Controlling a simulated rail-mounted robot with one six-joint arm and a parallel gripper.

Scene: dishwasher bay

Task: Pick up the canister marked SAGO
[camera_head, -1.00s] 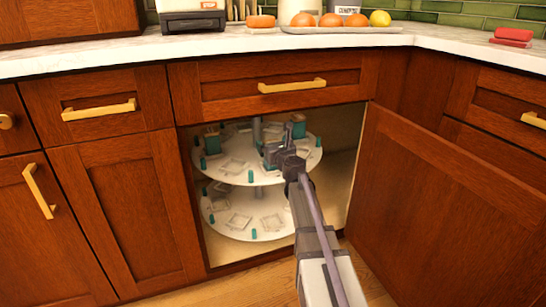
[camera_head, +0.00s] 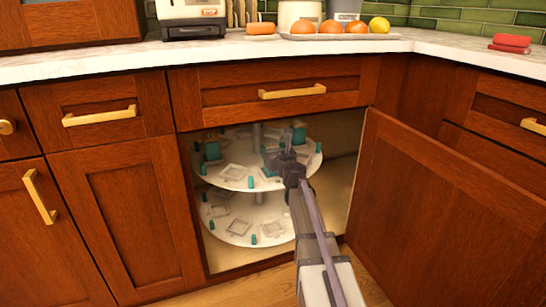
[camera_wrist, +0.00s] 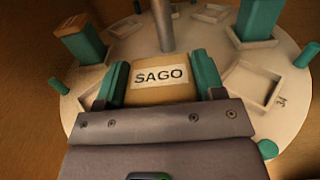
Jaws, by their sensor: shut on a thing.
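The canister marked SAGO (camera_wrist: 162,92) shows its brown top and pale label in the wrist view. My gripper (camera_wrist: 161,79) is shut on it, with a teal finger at each side. In the head view my gripper (camera_head: 274,157) is over the right part of the upper round shelf (camera_head: 215,178), inside the open cabinet. My gripper and arm mostly hide the canister there. I cannot tell whether the canister's base touches the shelf.
Another teal canister (camera_wrist: 80,42) stands at left on the shelf, and one (camera_wrist: 257,18) at right. A central post (camera_wrist: 165,25), empty square holders and short teal pegs are close around. The cabinet door (camera_head: 445,215) stands open at right.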

